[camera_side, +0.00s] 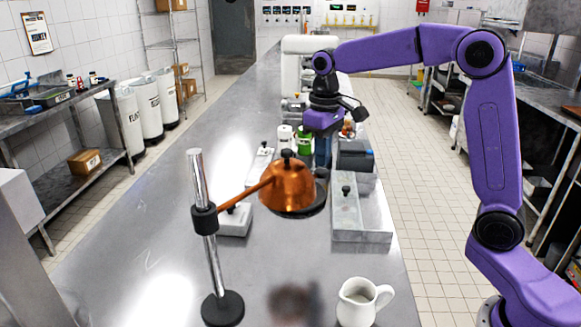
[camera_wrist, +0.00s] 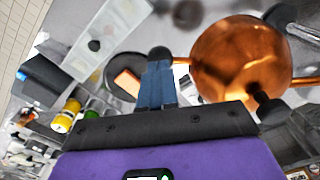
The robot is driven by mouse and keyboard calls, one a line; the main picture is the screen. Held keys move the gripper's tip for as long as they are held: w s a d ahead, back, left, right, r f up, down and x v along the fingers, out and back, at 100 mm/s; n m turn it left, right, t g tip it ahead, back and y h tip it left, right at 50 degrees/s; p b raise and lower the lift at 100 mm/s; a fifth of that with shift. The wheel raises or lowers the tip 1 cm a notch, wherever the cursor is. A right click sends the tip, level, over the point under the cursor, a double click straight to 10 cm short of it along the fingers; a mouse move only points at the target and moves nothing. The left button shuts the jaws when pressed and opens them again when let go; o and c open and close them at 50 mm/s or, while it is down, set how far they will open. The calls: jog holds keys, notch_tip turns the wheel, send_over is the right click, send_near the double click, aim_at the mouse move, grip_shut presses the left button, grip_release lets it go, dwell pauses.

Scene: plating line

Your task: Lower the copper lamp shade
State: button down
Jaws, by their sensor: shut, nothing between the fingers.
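The copper lamp shade (camera_side: 287,186) hangs above the counter in the side view, on a copper arm (camera_side: 245,197) clamped to an upright metal pole (camera_side: 214,262). A black knob (camera_side: 287,154) stands on top of the shade. In the wrist view the shade (camera_wrist: 232,62) fills the right of centre, with its knob (camera_wrist: 268,106) nearer the camera. My gripper (camera_side: 322,165) points down just behind and right of the shade in the side view. In the wrist view its blue-grey fingers (camera_wrist: 159,62) are together and empty, left of the shade with a small gap.
A dark round plate (camera_wrist: 118,62) with an orange piece (camera_wrist: 127,83) lies below the fingers. A long pale tray (camera_side: 344,226) stands right of the shade. A white jug (camera_side: 345,307) stands near the front. The counter left of the pole is clear.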

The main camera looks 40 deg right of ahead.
aim_at(322, 170)
jog(key=shift+f, duration=3.75)
jog(key=shift+r, duration=4.6)
jog(key=s+f+n, duration=0.3)
jog(key=s, duration=0.7)
jog(key=s+a+f+n, duration=0.1)
jog(key=s+f+n, duration=0.2)
jog(key=s, duration=0.8)
jog(key=s+f+n, duration=0.3)
jog(key=s, duration=0.7)
jog(key=shift+s+a+n, duration=0.2)
jog(key=shift+a+n, duration=0.1)
jog(key=shift+a, duration=0.05)
